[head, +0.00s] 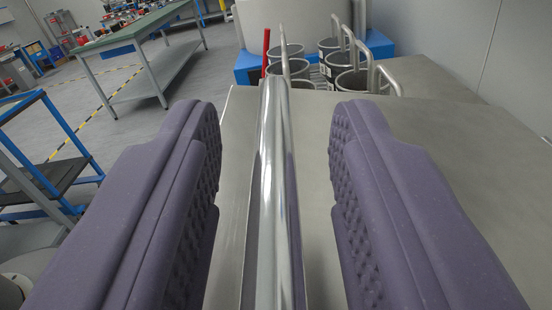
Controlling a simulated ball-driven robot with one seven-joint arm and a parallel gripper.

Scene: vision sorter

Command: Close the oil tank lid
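My gripper (272,125) shows as two thick purple padded fingers, one on each side of the picture. It is open. A shiny metal bar (274,190) runs lengthwise between the fingers, with a visible gap on both sides, so neither finger seems to touch it. The bar stands over a flat grey metal surface (440,135), which may be the lid or the top of the tank. I cannot tell from this view whether the lid is open or shut, and the near end of the bar is cut off.
Several metal cylinders (352,80) with looped handles stand beyond the surface, by a blue base (248,66) and a red upright part (266,50). A green-topped workbench (120,36) is at the back left. A blue step frame (60,165) stands at left.

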